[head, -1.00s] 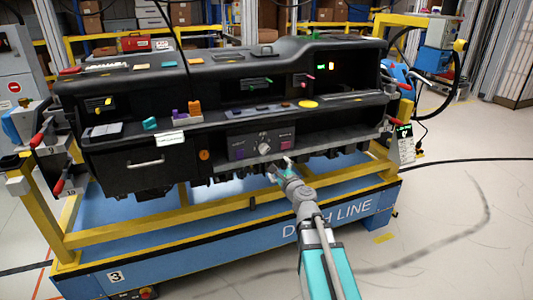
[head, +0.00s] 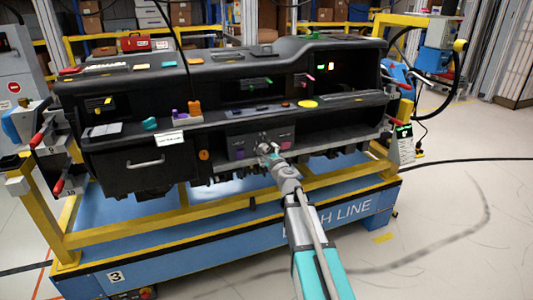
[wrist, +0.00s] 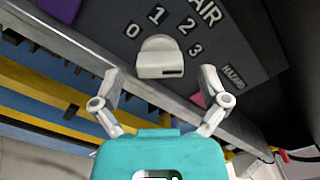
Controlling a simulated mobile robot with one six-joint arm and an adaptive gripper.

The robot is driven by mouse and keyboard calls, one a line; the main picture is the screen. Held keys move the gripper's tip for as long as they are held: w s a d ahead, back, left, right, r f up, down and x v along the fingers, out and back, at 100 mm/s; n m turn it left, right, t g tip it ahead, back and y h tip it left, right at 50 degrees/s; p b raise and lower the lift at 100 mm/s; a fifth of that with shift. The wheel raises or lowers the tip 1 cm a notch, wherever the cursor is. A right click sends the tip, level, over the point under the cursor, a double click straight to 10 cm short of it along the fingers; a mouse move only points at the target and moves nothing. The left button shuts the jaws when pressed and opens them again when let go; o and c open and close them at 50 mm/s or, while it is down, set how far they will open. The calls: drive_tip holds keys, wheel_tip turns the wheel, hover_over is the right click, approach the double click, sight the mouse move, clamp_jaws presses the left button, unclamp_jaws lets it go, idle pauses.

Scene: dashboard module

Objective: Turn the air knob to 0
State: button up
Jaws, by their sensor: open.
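The air knob (wrist: 160,57) is a light grey knob on the dark panel in the wrist view. The digits 0, 1, 2 and 3 run in an arc around it, with the AIR label (wrist: 208,12) above. A dark slot shows low on the knob's right side; I cannot tell which digit it is set to. My gripper (wrist: 160,74) is open, its two fingers to the left and right just below the knob. No contact is visible. In the head view my gripper (head: 268,149) is at the control panel (head: 240,140) and covers the knob.
The panel sits in the black dashboard module (head: 120,170) on a yellow and blue cart. A purple patch (wrist: 62,8) and a pink one (wrist: 198,100) flank the knob. A grey ledge (wrist: 70,45) runs below it. Open floor lies to the right.

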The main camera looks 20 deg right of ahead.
drive_tip(key=shift+w, duration=0.25)
drive_tip(key=c, duration=1.2)
drive_tip(key=shift+o, duration=0.2)
